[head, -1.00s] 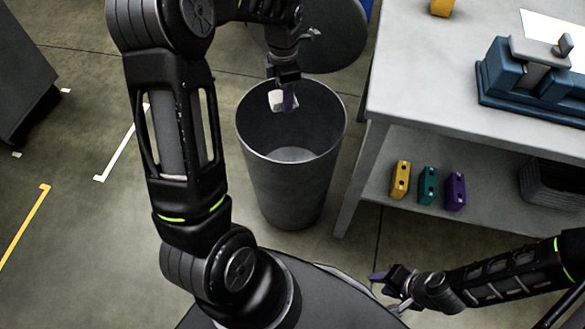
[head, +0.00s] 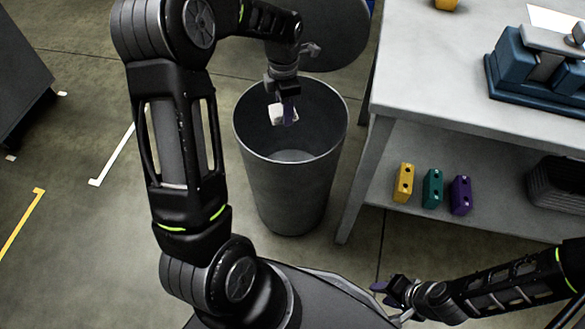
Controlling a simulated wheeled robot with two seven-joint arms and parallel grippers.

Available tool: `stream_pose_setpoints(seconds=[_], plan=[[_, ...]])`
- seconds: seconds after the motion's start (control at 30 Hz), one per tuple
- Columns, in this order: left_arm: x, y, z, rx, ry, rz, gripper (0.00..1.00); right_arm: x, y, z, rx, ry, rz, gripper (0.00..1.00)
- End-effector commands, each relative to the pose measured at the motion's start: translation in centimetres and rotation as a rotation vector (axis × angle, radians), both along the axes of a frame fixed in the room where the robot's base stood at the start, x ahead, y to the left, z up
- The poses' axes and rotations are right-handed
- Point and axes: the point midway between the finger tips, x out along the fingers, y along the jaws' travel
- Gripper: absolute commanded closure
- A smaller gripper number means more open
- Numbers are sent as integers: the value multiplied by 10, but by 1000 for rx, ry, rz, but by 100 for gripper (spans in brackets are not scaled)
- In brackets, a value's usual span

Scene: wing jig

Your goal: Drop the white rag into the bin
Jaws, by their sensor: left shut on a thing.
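The grey bin (head: 290,193) stands on the floor left of the workbench, its round mouth open upward. My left gripper (head: 284,112) points down over the bin's mouth and is shut on the white rag (head: 277,114). The rag is a small white bundle, seen against the bin's inner wall. How far below the rim it hangs is hard to tell. My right gripper (head: 382,289) is low at the front right, away from the bin; whether its jaws are open is unclear.
The workbench (head: 425,110) stands right of the bin, with a blue fixture (head: 520,70) on top. Its lower shelf holds yellow (head: 404,183), teal (head: 432,188) and purple (head: 460,195) blocks and a dark container (head: 558,187).

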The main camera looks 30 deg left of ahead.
Motion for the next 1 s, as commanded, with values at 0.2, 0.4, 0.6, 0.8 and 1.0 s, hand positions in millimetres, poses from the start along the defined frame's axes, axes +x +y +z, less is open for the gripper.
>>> stream_pose_setpoints(seconds=[0.2, 0.4, 0.6, 0.8, 1.0], plan=[[0, 0, -2, 0, 0, 0, 95, 1, 0, -1, 0, -1, -1, 64], [0, 0, -2, 0, 0, 0, 49, 0, 0, -1, 0, -1, 0, 64], [0, 0, -2, 0, 0, 0, 33, 0, 0, -1, 0, -1, 0, 64], [0, 0, -2, 0, 0, 0, 32, 0, 0, -1, 0, -1, 0, 64], [0, 0, 7, 1, -1, -1, 32, 0, 0, 2, 0, 0, 0, 64]])
